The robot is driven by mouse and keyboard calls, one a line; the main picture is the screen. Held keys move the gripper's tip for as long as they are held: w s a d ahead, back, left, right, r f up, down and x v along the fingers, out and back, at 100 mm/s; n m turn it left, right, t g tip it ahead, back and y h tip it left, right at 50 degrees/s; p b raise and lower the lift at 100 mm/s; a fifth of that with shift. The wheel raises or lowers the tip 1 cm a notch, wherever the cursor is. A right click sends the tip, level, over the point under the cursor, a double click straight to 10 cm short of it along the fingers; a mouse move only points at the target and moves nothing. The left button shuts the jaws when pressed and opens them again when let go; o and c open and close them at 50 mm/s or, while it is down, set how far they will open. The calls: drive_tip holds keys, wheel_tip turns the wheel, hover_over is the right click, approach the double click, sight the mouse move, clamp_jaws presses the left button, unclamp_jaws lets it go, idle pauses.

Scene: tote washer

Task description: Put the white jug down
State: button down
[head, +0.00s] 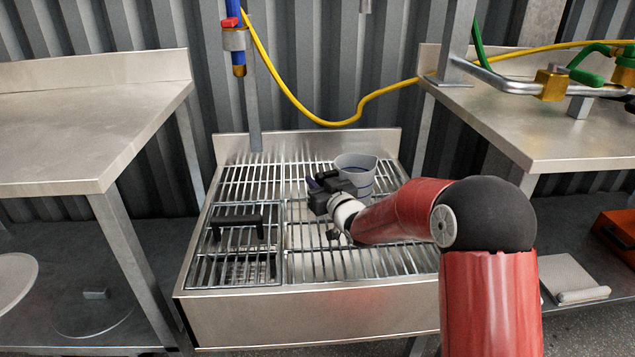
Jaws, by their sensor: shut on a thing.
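The white jug (358,174) is a pale, open-topped vessel in the middle of the head view. It appears upright, over the right part of the metal grate of the low sink (300,307). My gripper (333,179) is at the jug's left front side and is shut on it. The fingertips and the place where they grip are too small and dark to make out. The jug's lower part is partly hidden by my gripper and arm. I cannot tell whether its base touches the grate.
A black handle (237,222) stands on a separate grate section at the left. Steel tables (90,130) and (560,125) flank the sink. A blue spray nozzle (238,55) hangs above its back left, and a yellow hose (330,122) loops behind. The grate's back left is clear.

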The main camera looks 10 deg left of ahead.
drive_tip(key=shift+f+b, duration=0.3)
drive_tip(key=c, duration=1.2)
unclamp_jaws()
drive_tip(key=s+d+r+m+g+h+b, duration=0.1)
drive_tip(key=s+d+r+m+h, duration=0.15)
drive_tip(key=s+d+h, duration=0.5)
drive_tip(key=s+d+r+m+g+h, duration=0.1)
drive_tip(key=s+d+r+m+h, duration=0.15)
drive_tip(key=s+d, duration=0.95)
drive_tip(key=s+d+f+m+g, duration=0.1)
drive_tip(key=s+d+g, duration=0.1)
drive_tip(key=s, duration=0.5)
drive_tip(key=s+d+f+m+g+h, duration=0.1)
drive_tip(key=s+d+g, duration=0.1)
drive_tip(key=s+d, duration=0.3)
drive_tip(key=s+d+f+g, duration=0.1)
drive_tip(key=s+d+g, duration=0.1)
drive_tip(key=s, duration=0.7)
drive_tip(key=shift+s+d+m, duration=0.2)
drive_tip(key=shift+d+m, duration=0.2)
drive_tip(key=shift+d, duration=0.4)
